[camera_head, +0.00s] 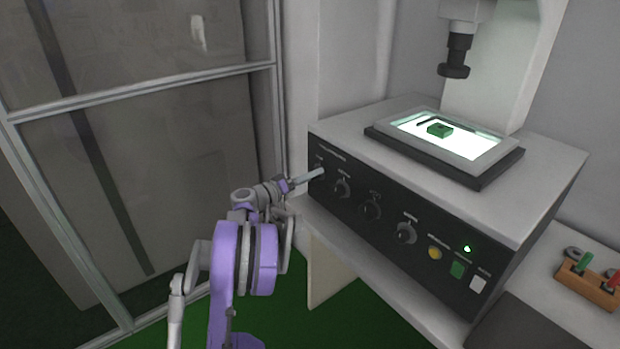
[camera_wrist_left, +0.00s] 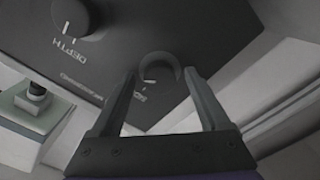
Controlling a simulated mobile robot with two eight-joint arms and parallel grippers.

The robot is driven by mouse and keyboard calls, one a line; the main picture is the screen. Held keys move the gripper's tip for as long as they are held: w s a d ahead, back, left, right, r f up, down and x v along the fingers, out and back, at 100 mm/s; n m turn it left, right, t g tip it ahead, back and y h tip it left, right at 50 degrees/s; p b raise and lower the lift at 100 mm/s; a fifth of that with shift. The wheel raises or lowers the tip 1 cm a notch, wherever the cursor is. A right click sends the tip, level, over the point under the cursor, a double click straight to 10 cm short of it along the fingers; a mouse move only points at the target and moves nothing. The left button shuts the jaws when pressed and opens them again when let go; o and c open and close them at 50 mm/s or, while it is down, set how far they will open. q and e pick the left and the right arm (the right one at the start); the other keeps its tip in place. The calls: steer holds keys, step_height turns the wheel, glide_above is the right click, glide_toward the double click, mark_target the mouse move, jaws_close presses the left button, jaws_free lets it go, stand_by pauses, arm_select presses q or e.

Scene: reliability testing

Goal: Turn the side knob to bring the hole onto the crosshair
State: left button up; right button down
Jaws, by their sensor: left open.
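A grey machine (camera_head: 440,222) has a black front panel with a row of knobs. My left gripper (camera_head: 312,175) is at the panel's left end, over the leftmost knob. In the left wrist view its two fingers (camera_wrist_left: 159,74) are open, one on each side of a round dark knob (camera_wrist_left: 160,60) with a white mark; I cannot tell whether they touch it. The knob's label is partly hidden. A lit stage (camera_head: 490,152) on top holds a green block (camera_head: 440,130), under a dark lens (camera_head: 454,70). I cannot make out a hole or crosshair. My right gripper is not in view.
Other knobs (camera_head: 370,210) follow to the right along the panel; the adjoining one is labelled DEPTH (camera_wrist_left: 72,16). A yellow button (camera_head: 434,252) and a green button (camera_head: 457,270) sit farther right. A wooden rack (camera_head: 588,287) stands at the right. A framed glass partition (camera_head: 150,170) is at the left.

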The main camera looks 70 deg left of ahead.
arm_select(q)
jaws_close()
stand_by(0.4)
steer(key=shift+n, duration=0.3)
steer(key=shift+n+p, duration=1.6)
steer(key=shift+n, duration=3.5)
